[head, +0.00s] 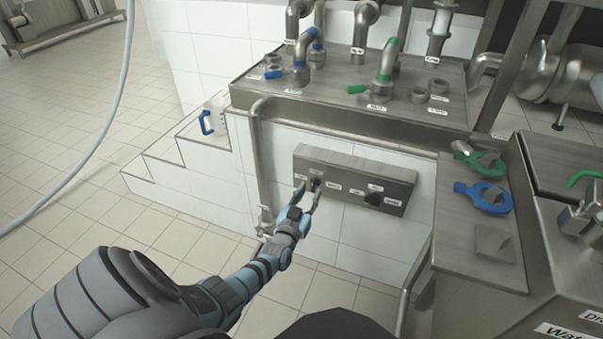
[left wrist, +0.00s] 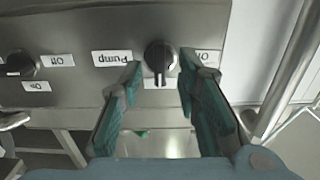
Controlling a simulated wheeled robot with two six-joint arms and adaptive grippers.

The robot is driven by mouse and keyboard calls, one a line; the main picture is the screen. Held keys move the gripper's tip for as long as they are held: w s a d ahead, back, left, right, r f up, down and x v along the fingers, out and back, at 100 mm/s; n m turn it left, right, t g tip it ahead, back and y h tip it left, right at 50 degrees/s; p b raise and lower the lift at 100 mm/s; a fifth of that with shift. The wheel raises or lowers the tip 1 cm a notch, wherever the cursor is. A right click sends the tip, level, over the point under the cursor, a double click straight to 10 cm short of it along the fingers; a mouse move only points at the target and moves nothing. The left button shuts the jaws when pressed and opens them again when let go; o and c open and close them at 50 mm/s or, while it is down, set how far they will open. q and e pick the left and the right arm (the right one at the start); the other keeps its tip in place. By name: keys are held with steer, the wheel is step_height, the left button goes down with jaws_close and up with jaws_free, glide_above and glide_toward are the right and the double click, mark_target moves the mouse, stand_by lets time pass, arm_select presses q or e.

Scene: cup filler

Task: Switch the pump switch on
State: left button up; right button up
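In the head view the knob (head: 315,184) is small and partly hidden by my fingers. My left gripper (head: 308,190) is open. Its two teal fingers (left wrist: 160,75) reach toward the panel on either side of the knob. The right-hand finger looks nearer the knob; I cannot tell whether either finger touches it. My right gripper is not in view.
A second black knob (head: 373,199) sits to the right on the same panel. A steel pipe (head: 257,150) runs down left of the panel. Above is a steel counter (head: 330,100) with pipes and valves. A steel cabinet (head: 475,240) stands at the right.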

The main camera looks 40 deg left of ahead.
arm_select(q)
steer(key=v, duration=0.9)
steer(key=shift+s, duration=0.2)
steer(key=shift+d, duration=0.15)
